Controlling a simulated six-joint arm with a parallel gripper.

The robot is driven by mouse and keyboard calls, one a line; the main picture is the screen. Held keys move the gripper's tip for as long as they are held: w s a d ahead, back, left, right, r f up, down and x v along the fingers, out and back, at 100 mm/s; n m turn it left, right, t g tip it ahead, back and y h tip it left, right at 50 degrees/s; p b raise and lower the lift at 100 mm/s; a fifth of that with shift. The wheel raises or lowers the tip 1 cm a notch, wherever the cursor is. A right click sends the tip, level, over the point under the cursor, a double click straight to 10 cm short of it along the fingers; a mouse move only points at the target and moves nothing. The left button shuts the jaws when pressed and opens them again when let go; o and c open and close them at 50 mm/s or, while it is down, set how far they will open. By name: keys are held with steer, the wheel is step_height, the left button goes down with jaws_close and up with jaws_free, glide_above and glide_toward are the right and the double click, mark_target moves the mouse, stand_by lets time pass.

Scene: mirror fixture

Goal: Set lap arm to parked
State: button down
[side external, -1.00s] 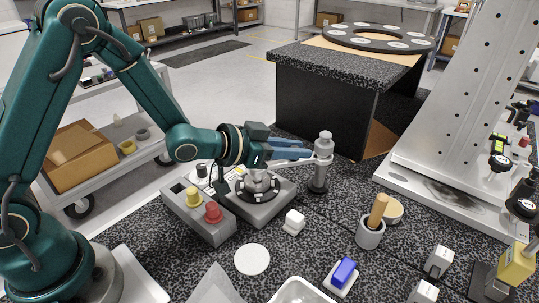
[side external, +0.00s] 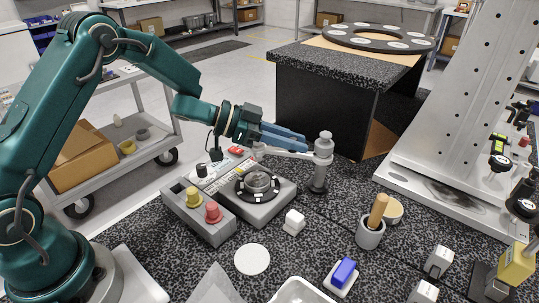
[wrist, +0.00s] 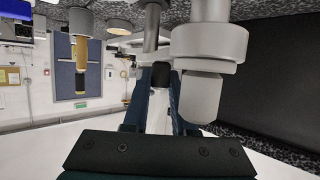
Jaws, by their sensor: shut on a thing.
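The lap arm is a light grey bar (side external: 285,153) reaching left from a grey pivot post (side external: 320,165). My gripper (side external: 300,143), with blue fingers, is shut on the bar close to the post. The bar lies beyond the far right side of the machine's round dark plate (side external: 258,184), clear of it. In the wrist view, my gripper (wrist: 162,98) has its fingers around the pale bar, and the post's cylindrical head (wrist: 208,42) is just to their right. The gripped part is partly hidden by the fingers.
The grey machine base has a yellow knob (side external: 193,198) and a red knob (side external: 213,212) in front. A small white block (side external: 293,222), a cup with a wooden handle (side external: 370,235) and a white disc (side external: 252,259) stand nearer. Speckled bench between them is free.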

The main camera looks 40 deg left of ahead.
steer(key=w+m+g+h, duration=0.1)
steer(key=m+g+h, duration=0.1)
steer(key=m+g, duration=0.1)
steer(key=shift+w+a, duration=0.3)
steer(key=shift+w, duration=0.1)
steer(key=shift+w+m+g+h, duration=0.15)
steer(key=shift+m+g+h, duration=0.25)
steer(key=shift+m+g, duration=0.2)
steer(key=c, duration=0.7)
jaws_free()
steer(key=shift+a, duration=0.1)
steer(key=shift+v, duration=2.5)
